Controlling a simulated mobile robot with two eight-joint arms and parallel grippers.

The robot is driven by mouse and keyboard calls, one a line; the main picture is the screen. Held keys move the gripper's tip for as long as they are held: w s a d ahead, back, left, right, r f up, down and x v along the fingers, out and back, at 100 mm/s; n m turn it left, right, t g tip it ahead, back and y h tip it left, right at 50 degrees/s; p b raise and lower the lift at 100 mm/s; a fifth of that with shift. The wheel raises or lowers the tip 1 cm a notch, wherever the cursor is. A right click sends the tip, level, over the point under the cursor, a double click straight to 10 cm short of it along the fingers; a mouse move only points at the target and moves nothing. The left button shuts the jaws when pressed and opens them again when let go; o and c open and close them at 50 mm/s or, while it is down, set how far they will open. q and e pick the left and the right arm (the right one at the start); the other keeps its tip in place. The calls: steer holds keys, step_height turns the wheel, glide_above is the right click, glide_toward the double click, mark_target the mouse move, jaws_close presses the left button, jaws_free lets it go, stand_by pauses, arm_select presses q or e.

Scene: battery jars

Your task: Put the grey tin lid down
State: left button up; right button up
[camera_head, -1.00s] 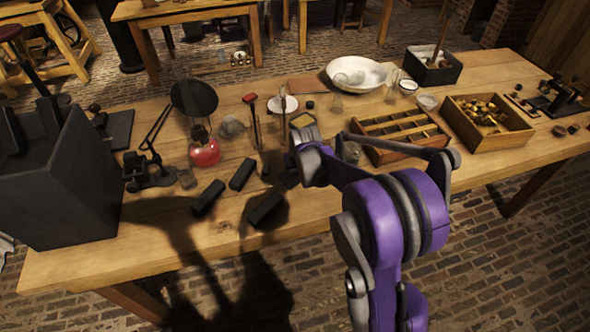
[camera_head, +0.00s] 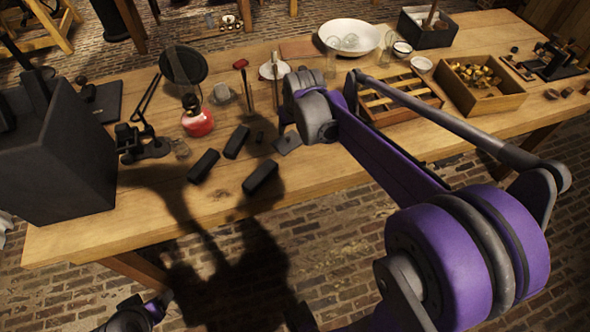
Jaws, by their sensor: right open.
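A small flat grey square piece, which looks like the grey tin lid (camera_head: 288,143), lies on the wooden table just below the end of my right arm. My right gripper (camera_head: 284,129) is open and sits low over the table at the far edge of this piece. The wrist hides most of its fingers, and I cannot tell whether they touch the lid. At the lower left edge only a bit of my left arm shows, and its gripper is not visible.
Several black blocks (camera_head: 237,142) lie left of the lid. A red flask (camera_head: 198,123) and a round black disc (camera_head: 184,64) stand behind them. A slotted wooden box (camera_head: 398,100), a white bowl (camera_head: 349,34) and a box of brass pieces (camera_head: 482,98) are to the right.

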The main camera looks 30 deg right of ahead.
steer(key=s+a+f, duration=0.1)
steer(key=s+a, duration=0.3)
steer(key=s, duration=0.3)
steer(key=s+a+f+n, duration=0.1)
steer(key=s+a, duration=0.3)
steer(key=s, duration=0.4)
steer(key=s+a+f+n+y, duration=0.1)
steer(key=s+a+f, duration=0.1)
steer(key=s+a, duration=0.2)
steer(key=s, duration=0.3)
steer(key=shift+s+f+t, duration=0.2)
steer(key=shift+s+t, duration=0.2)
steer(key=r+p, duration=0.2)
steer(key=r, duration=0.1)
steer(key=shift+w+r+p, duration=0.15)
steer(key=shift+w+p, duration=0.2)
steer(key=shift+w, duration=0.1)
